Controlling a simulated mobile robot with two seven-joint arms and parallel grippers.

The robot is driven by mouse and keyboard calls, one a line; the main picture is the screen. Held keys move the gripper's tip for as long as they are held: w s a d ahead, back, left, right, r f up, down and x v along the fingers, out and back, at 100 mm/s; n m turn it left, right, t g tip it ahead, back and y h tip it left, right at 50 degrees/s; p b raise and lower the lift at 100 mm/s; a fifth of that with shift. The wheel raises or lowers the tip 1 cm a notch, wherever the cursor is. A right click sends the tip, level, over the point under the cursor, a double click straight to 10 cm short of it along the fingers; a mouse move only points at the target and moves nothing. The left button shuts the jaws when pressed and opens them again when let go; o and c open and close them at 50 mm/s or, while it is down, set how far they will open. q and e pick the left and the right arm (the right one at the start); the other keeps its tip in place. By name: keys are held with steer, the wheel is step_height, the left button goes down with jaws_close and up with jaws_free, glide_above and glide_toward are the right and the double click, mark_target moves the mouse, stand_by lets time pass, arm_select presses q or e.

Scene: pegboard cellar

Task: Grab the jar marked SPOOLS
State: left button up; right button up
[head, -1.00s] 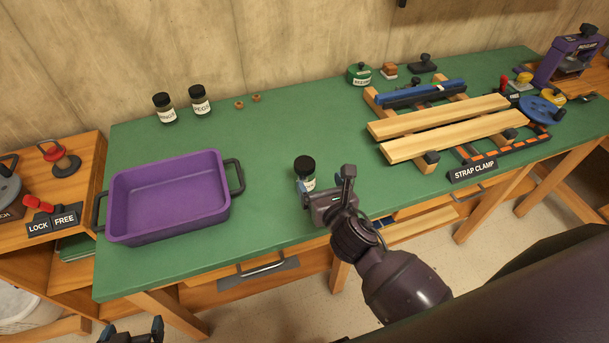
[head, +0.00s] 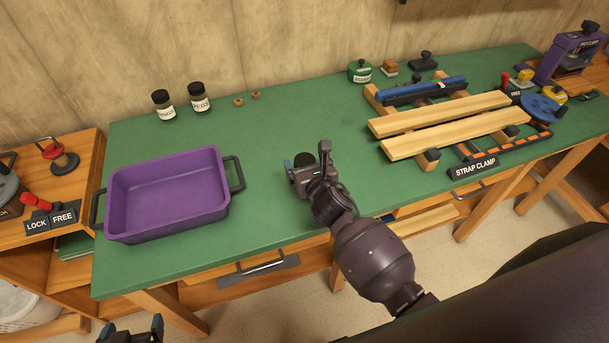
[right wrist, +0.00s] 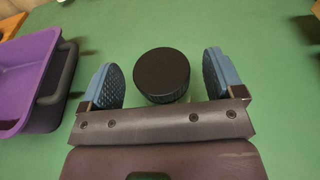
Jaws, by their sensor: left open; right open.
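A dark-lidded jar (head: 303,152) stands on the green bench, mostly hidden behind my right gripper (head: 309,162); its label does not show now. In the right wrist view its round black lid (right wrist: 162,75) lies between the two blue finger pads of my right gripper (right wrist: 163,80), with a gap on each side. That gripper is open, around the jar and not closed on it. My left gripper (head: 133,333) is open and empty at the bottom edge of the head view, low in front of the bench.
Two more dark-lidded labelled jars, one to the left (head: 163,105) and one marked PEGS (head: 199,98), stand at the back. A purple tray (head: 225,195) is left of my right gripper. Wooden boards (head: 440,115) and a strap clamp sign (head: 473,167) lie to the right.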

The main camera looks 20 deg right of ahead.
steer(key=shift+w+f, duration=0.1)
steer(key=shift+w, duration=0.55)
steer(key=shift+c, duration=0.3)
steer(key=c, duration=1.3)
